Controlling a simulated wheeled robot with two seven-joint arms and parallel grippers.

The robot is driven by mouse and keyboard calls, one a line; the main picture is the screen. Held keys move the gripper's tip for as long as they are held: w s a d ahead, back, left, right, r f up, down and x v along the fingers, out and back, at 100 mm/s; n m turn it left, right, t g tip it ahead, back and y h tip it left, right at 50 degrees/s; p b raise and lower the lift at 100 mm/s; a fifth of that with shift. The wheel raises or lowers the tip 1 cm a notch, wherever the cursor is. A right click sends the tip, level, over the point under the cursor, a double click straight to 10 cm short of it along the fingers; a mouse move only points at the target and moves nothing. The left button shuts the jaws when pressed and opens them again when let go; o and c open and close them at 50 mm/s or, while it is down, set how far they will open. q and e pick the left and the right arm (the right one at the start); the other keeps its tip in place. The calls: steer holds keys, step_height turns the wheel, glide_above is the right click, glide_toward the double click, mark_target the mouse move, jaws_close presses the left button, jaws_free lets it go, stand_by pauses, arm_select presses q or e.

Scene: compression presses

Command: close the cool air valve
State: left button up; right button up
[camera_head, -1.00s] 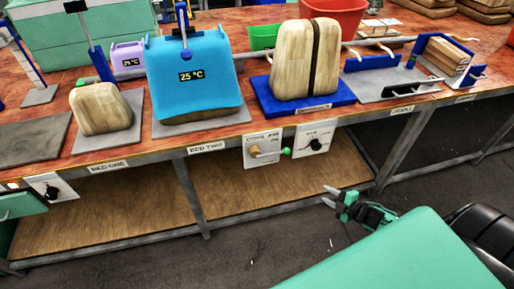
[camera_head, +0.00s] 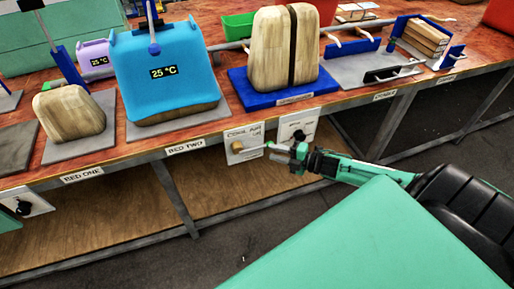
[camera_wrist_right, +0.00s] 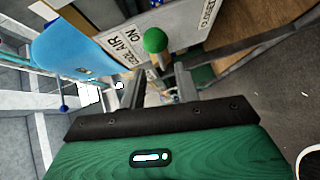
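The cool air valve has a white panel (camera_head: 254,134) on the table's front edge, with a brass body (camera_head: 237,147) on it. In the right wrist view, its green ball knob (camera_wrist_right: 155,40) on a metal lever is just beyond my fingers. The panel (camera_wrist_right: 176,18) there shows "COOL AIR ON" on one side and "CLOSED" on the other. My right gripper (camera_head: 272,150) is in front of the panel's right side and hides the knob in the head view. Its fingers (camera_wrist_right: 161,72) are apart. I cannot tell whether they touch the lever.
A second panel with a black knob (camera_head: 298,136) is close behind my right gripper. The table edge (camera_head: 350,100) runs above it, and a wooden lower shelf (camera_head: 235,190) lies below. A blue press (camera_head: 165,75) and a wooden block (camera_head: 270,50) stand on the table.

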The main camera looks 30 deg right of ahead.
mark_target(257, 148)
steer(key=shift+x, duration=3.85)
steer(key=shift+s, duration=0.1)
jaws_close()
